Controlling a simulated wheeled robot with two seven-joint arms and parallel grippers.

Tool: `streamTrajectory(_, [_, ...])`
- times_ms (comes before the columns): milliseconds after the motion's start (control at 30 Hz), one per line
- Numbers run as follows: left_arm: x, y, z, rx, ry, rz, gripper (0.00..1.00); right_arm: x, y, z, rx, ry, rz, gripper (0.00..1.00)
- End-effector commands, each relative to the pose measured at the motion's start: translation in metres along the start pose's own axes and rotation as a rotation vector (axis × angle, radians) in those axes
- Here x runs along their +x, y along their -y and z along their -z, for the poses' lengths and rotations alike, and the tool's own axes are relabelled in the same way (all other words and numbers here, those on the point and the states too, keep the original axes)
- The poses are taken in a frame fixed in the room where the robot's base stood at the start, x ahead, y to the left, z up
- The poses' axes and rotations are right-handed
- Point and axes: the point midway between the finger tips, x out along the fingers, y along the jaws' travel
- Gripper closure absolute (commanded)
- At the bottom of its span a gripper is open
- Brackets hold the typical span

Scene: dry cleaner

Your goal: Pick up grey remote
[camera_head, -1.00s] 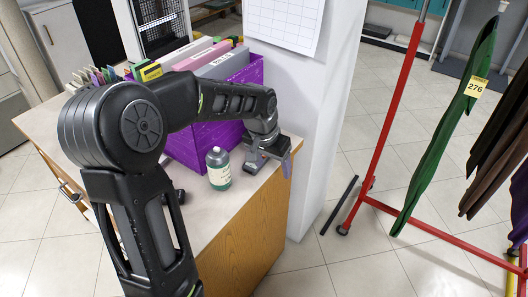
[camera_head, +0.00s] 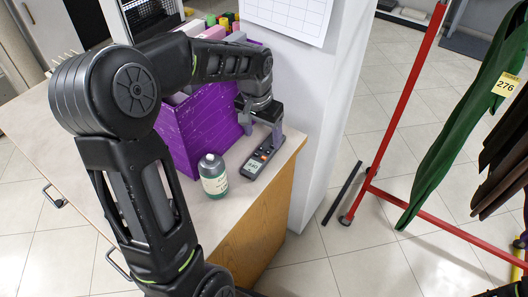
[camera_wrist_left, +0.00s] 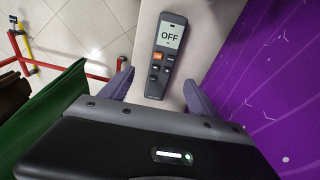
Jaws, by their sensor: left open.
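The grey remote (camera_head: 257,163) lies flat on the counter near its right edge, beside a bottle. In the left wrist view the remote (camera_wrist_left: 167,50) shows a screen reading OFF and an orange button. My left gripper (camera_head: 262,131) is at the far end of the remote, close to the counter. In the left wrist view its fingers (camera_wrist_left: 157,82) are apart, one on each side of the remote's lower end, with gaps on both sides. Nothing is held. My right gripper is not in view.
A green bottle with a white label (camera_head: 213,177) stands just left of the remote. A purple bin (camera_head: 187,135) of folders is behind it. A white pillar (camera_head: 318,110) rises beyond the counter (camera_head: 233,208). A red garment rack (camera_head: 398,105) stands on the right.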

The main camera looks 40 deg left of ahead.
Motion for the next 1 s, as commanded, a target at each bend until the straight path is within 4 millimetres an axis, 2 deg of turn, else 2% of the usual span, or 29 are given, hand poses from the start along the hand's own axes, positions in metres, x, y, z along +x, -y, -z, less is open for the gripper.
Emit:
streamTrajectory(233, [0.024,0.000,-0.001,-0.001,0.004,-0.001,0.29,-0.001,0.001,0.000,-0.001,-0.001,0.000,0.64])
streamTrajectory(633, [0.030,0.001,-0.001,0.000,0.004,0.000,0.29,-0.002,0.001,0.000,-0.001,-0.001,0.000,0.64])
streamTrajectory(900, [0.068,0.003,0.000,0.000,0.005,-0.001,0.29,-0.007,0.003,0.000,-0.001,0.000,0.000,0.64])
streamTrajectory(1000, [0.076,0.003,0.000,0.000,0.003,0.000,0.29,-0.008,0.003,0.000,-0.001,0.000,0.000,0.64])
